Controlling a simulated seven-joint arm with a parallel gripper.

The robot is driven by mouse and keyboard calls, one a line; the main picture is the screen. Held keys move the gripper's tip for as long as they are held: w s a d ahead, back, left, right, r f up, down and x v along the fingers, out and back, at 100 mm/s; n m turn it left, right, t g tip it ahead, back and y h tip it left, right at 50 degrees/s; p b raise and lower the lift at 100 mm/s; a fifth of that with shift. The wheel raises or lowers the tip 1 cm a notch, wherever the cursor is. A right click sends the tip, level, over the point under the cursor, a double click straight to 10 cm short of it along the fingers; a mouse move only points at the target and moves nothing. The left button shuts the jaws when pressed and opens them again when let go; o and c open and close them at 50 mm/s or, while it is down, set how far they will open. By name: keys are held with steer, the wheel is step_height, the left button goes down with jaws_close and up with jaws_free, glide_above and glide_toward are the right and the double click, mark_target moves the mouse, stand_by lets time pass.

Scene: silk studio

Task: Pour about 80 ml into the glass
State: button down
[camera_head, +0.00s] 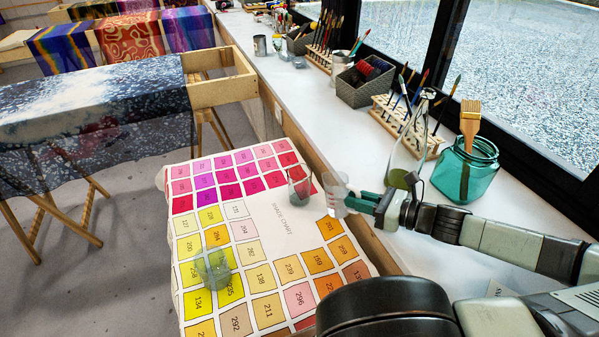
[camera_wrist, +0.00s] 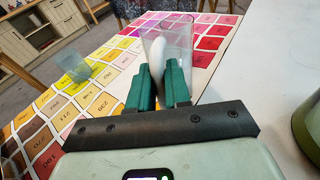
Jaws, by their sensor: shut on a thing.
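My gripper (camera_head: 358,203) is shut on a clear, whitish cup (camera_head: 336,193) at the right edge of the shade chart. In the wrist view my gripper's green fingers (camera_wrist: 160,85) close on it, and a white patch shows in the clear walls there. A clear glass (camera_head: 299,186) stands on the chart just left of the held cup. Another clear glass (camera_head: 213,268) stands on the yellow squares at front left; it also shows in the wrist view (camera_wrist: 72,66). I cannot tell the liquid level in any of them.
A clear flask (camera_head: 407,155) with green at its bottom stands behind my gripper on the white sill (camera_head: 345,140). A teal jar (camera_head: 464,172) with a brush is right of it. Brush racks (camera_head: 405,125) line the window. The chart's middle (camera_head: 275,225) is free.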

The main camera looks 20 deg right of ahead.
mark_target(344, 179)
steer(key=shift+w+a+r+g+h, duration=0.2)
steer(key=shift+w+g+h, duration=0.1)
steer(key=shift+w+g, duration=0.15)
steer(key=shift+w+a+r+g+h, duration=0.2)
steer(key=shift+w+g+h, duration=0.1)
steer(key=shift+g, duration=0.15)
steer(key=w+r+g, duration=0.1)
steer(key=w+a+r+g+h, duration=0.1)
steer(key=r, duration=0.1)
steer(key=shift+w+a+m+h, duration=0.15)
steer(key=shift+w+m+h, duration=0.15)
steer(key=shift+w, duration=0.1)
steer(key=shift+w+a+r+g+h+p, duration=0.15)
steer(key=shift+w+r+g+h+p, duration=0.2)
steer(key=shift+r+g, duration=0.35)
steer(key=shift+w+a+r+g+p, duration=0.15)
steer(key=shift+w+r+g+p, duration=0.15)
steer(key=shift+g+p, duration=0.1)
steer(key=shift+w+a+r+g+h+p, duration=0.1)
steer(key=shift+w+r+g+h+p, duration=0.15)
steer(key=shift+r+g+h+p, duration=0.3)
steer(key=shift+w+a+r+m+g+p, duration=0.2)
steer(key=shift+w+r+m+g+p, duration=0.15)
steer(key=shift+g, duration=0.2)
steer(key=shift+w+a+r+g+h+p, duration=0.3)
steer(key=shift+w+r+g+h+p, duration=0.6)
steer(key=shift+p, duration=1.05)
steer(key=shift+w+a+g, duration=0.1)
steer(key=shift+a+g, duration=0.05)
steer(key=shift+g, duration=0.15)
